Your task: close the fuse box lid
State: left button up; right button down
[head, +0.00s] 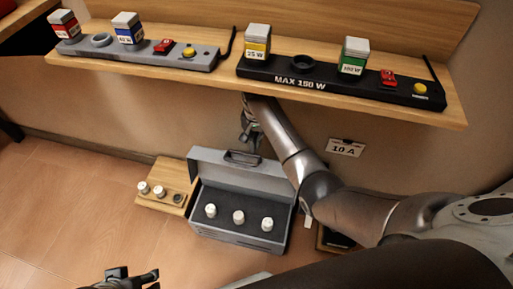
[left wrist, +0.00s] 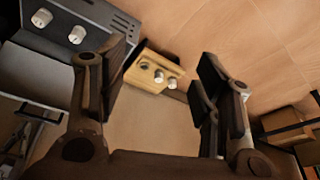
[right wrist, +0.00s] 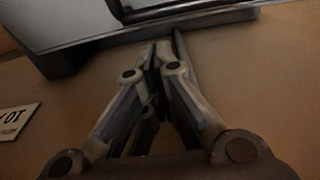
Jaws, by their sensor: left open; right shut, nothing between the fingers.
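The grey fuse box (head: 240,235) stands on the floor in the head view, with white fuses (head: 238,217) on its dark inner panel. Its lid (head: 215,168) is open, raised along the back edge, with a dark handle (head: 243,158). My right gripper (head: 250,137) is shut and empty just behind the lid's upper edge. In the right wrist view its closed fingertips (right wrist: 162,50) are close to the grey lid (right wrist: 190,30); contact is unclear. My left gripper (head: 125,279) is open and empty at the bottom of the head view. The left wrist view shows its parted fingers (left wrist: 160,70).
A wooden block (head: 160,199) with small white fuses stands left of the box. A wooden shelf (head: 215,82) with two power strips overhangs behind it. A "10 A" sign (head: 345,148) is on the wall.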

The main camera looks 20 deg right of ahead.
pick_arm(q)
jog(key=w+d+r+t+h+b, duration=0.1)
jog(key=w+t, duration=0.3)
jog(key=w, duration=0.5)
jog(key=shift+d+r+t+b, duration=0.25)
jog(key=shift+d+t+b, duration=0.15)
jog(key=shift+d+b, duration=0.4)
pick_arm(e)
notch_tip(320, 180, down, 7)
jog(key=shift+w+d, duration=0.2)
jog(key=shift+w, duration=0.15)
pick_arm(q)
jog(key=shift+d, duration=0.1)
